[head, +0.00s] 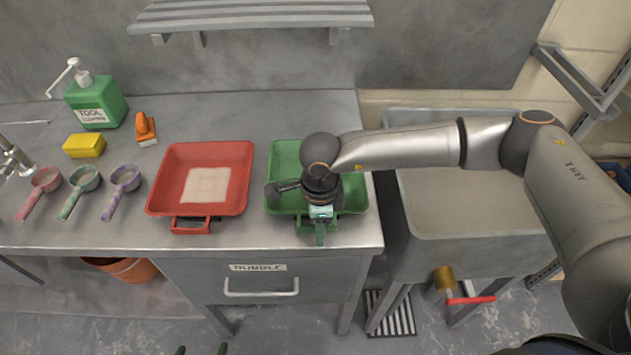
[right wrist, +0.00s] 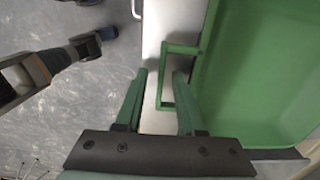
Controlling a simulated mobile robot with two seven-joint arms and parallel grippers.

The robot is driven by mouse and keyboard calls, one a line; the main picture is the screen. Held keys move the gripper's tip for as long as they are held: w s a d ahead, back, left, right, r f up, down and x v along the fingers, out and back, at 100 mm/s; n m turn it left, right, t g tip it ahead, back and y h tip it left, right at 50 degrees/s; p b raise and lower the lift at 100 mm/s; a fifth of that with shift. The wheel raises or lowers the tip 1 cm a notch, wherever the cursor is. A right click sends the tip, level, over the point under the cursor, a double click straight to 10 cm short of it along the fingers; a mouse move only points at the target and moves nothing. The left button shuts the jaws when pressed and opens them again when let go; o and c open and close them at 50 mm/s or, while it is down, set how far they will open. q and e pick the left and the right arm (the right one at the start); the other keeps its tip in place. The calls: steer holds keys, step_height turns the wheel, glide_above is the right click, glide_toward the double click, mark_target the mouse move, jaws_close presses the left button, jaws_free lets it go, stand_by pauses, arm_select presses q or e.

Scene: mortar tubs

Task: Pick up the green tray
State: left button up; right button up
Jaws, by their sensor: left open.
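The green tray (head: 284,158) lies on the steel counter near its right end, partly hidden by my right arm. Its loop handle faces the front edge and shows in the right wrist view (right wrist: 166,85), as does the tray's inside (right wrist: 262,75). My right gripper (head: 320,236) is over the tray's front side, pointing down. In the right wrist view its fingers (right wrist: 159,72) are apart, with the handle's outer bar between them in the picture; I see gaps on both sides. My left gripper (head: 201,350) shows only its fingertips at the bottom edge, apart and empty, away from the counter.
A red tray (head: 233,165) holding a pale slab (head: 206,186) lies left of the green tray. Several scoops, a yellow sponge (head: 84,146), an orange-handled brush (head: 146,129) and a green soap bottle (head: 97,103) stand further left. A sink (head: 470,195) is at the right.

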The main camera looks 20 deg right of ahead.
jaws_close()
steer(key=shift+r, duration=0.1)
stand_by(1.1)
